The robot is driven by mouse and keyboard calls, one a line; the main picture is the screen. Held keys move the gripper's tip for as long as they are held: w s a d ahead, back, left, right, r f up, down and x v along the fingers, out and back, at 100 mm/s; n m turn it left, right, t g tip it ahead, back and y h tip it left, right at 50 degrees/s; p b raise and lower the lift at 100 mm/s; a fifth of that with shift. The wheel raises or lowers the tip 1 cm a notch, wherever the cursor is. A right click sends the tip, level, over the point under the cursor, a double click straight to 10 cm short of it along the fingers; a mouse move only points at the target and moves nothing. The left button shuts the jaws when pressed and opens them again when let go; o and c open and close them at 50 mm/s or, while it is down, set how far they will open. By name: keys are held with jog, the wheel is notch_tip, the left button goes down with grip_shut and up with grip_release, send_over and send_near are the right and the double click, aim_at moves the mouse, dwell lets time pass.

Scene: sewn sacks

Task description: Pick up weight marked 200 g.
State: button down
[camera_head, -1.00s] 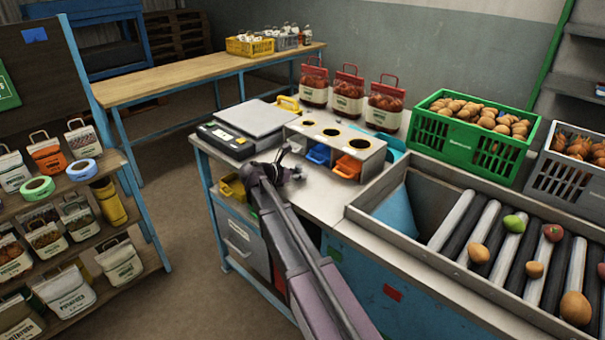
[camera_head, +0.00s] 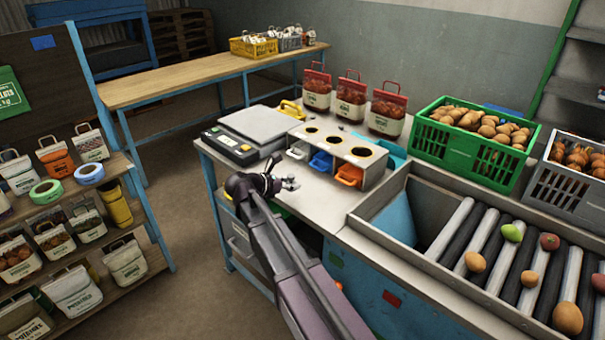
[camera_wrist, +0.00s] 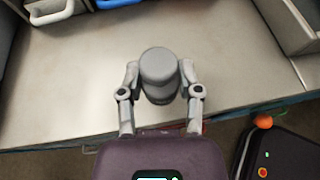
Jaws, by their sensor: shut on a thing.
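A grey, round-topped metal weight (camera_wrist: 159,66) stands between my gripper's two fingers (camera_wrist: 159,82) in the wrist view, and the fingers are shut on its sides. No marking on it can be read from this angle. In the head view my gripper (camera_head: 270,183) is over the front edge of the steel worktop (camera_head: 318,200), partly hidden by my own arm. Small greyish items (camera_head: 290,183) show at the gripper's right, too small to tell apart.
A flat scale (camera_head: 258,124) stands behind the gripper. A dispenser box with round holes (camera_head: 338,142) and coloured scoops is to its right. A roller conveyor (camera_head: 490,240) and a green crate of potatoes (camera_head: 440,146) lie further right. Shelves with bags (camera_head: 110,180) stand left.

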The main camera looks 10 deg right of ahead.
jog(key=s+a, duration=0.5)
jog(key=s, duration=0.1)
jog(key=shift+s+r+p, duration=0.3)
jog(key=shift+s+r, duration=0.05)
jog(key=shift+r, duration=0.05)
dwell(0.4)
